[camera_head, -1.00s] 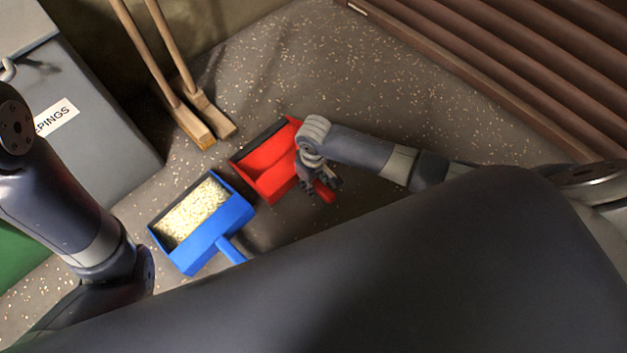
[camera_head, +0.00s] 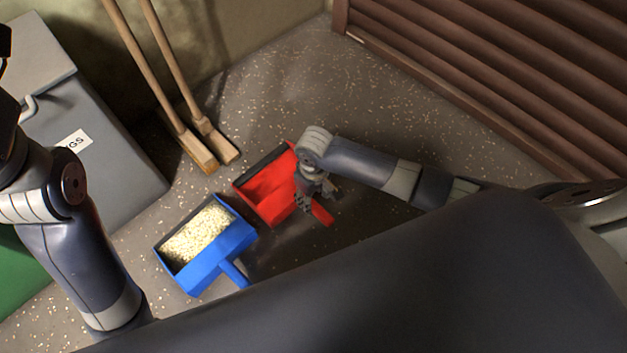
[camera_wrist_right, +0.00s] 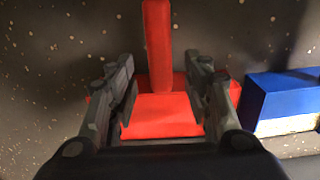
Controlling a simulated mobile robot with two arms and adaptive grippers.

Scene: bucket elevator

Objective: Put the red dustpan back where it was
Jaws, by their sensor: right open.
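The red dustpan (camera_head: 268,188) sits on the speckled floor and looks empty. Its handle (camera_head: 322,213) points to the lower right. My right gripper (camera_head: 315,200) is over the dustpan near where the handle starts. In the right wrist view the open fingers (camera_wrist_right: 160,90) stand on either side of the red dustpan (camera_wrist_right: 160,113), with the handle (camera_wrist_right: 157,45) running away between and beyond them. I cannot tell whether the fingers touch it. My left arm shows at the left, but its gripper is outside the view.
A blue dustpan (camera_head: 222,262) full of pale grains lies just left of the red one; it also shows in the right wrist view (camera_wrist_right: 280,95). Two brooms (camera_head: 190,140) lean at the wall. A grey bin (camera_head: 110,150) stands left. Floor toward the brown slatted shutter (camera_head: 500,70) is clear.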

